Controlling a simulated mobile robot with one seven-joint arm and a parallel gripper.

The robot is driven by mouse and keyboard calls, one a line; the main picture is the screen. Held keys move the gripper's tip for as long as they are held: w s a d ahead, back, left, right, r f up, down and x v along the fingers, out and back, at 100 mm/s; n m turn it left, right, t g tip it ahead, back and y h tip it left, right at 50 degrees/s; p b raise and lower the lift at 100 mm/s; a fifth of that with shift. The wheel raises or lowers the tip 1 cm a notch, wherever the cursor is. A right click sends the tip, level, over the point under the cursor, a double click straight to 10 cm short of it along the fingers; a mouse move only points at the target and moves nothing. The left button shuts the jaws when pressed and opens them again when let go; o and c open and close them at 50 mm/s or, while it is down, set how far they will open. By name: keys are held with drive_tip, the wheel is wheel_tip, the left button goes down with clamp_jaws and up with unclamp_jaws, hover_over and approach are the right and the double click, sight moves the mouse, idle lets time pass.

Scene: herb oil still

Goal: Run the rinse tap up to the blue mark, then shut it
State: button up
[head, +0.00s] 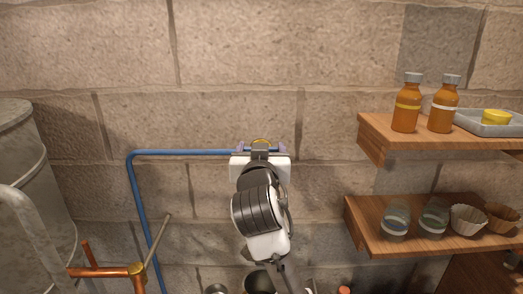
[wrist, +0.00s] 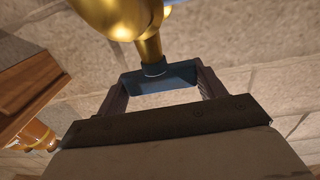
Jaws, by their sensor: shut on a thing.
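The rinse tap is a brass body (wrist: 128,18) at the top of the wrist view, with a blue handle (wrist: 158,76) below it. In the head view only a bit of its brass (head: 262,141) shows behind my gripper (head: 261,149), at the right end of a blue wall pipe (head: 190,153). My gripper is shut on the blue handle, with one finger at each end of it, as the wrist view (wrist: 162,80) shows.
A large metal vessel (head: 28,170) stands at left, with a copper pipe and brass valve (head: 137,269) near it. At right, an upper shelf (head: 376,134) holds amber bottles (head: 407,106) and a tray (head: 487,128); a lower shelf (head: 362,226) holds jars and paper cups.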

drive_tip(key=shift+a, duration=0.1)
idle(0.3)
drive_tip(key=o, duration=0.9)
drive_tip(key=shift+s, duration=0.1)
